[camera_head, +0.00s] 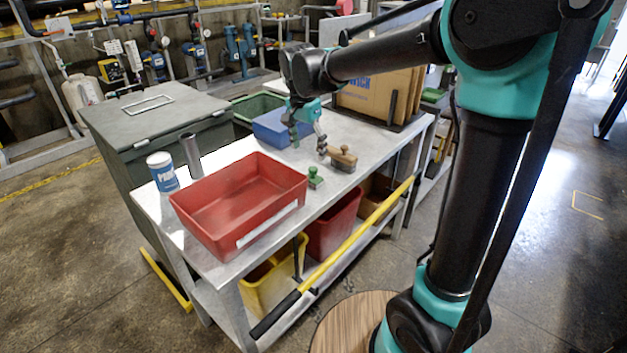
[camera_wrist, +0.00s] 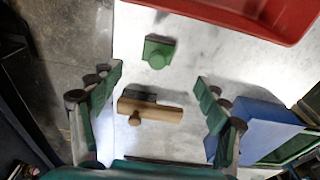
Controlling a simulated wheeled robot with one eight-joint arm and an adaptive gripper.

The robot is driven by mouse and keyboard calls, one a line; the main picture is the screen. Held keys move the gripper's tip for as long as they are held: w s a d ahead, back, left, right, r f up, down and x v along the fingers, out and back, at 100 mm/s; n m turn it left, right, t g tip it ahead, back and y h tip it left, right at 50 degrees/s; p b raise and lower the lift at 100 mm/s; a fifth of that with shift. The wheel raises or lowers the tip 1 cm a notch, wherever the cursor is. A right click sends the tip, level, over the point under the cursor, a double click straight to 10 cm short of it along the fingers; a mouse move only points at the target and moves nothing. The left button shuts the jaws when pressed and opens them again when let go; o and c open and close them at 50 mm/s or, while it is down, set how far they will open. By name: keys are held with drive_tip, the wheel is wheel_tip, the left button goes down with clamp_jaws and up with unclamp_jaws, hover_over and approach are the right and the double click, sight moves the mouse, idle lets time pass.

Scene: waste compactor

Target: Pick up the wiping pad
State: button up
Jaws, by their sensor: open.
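Two small knobbed pieces lie on the grey metal table; I cannot tell for sure which is the wiping pad. One is a green square block with a round green knob (camera_head: 315,179), also in the wrist view (camera_wrist: 159,52). The other is a tan wooden block with a knob and a dark underside (camera_head: 343,159), also in the wrist view (camera_wrist: 152,110). My gripper (camera_head: 308,146) is open and empty above the table. In the wrist view my fingers (camera_wrist: 158,76) stand either side of the wooden block, apart from it; the green block lies beyond the fingertips.
A red tray (camera_head: 250,218) stands at the table's front left, with a blue-and-white can (camera_head: 162,172) and a grey cylinder (camera_head: 191,155) behind it. A blue bin (camera_head: 272,128) is close behind my gripper. Cardboard (camera_head: 372,98) stands at the back right. A yellow rail (camera_head: 350,250) runs along the front.

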sight(312, 169)
drive_tip(key=f, duration=0.6)
drive_tip(key=w+d+f, duration=0.1)
drive_tip(key=f, duration=0.3)
drive_tip(key=shift+d, duration=0.1)
drive_tip(key=c, duration=1.3)
drive_tip(key=shift+c, duration=0.2)
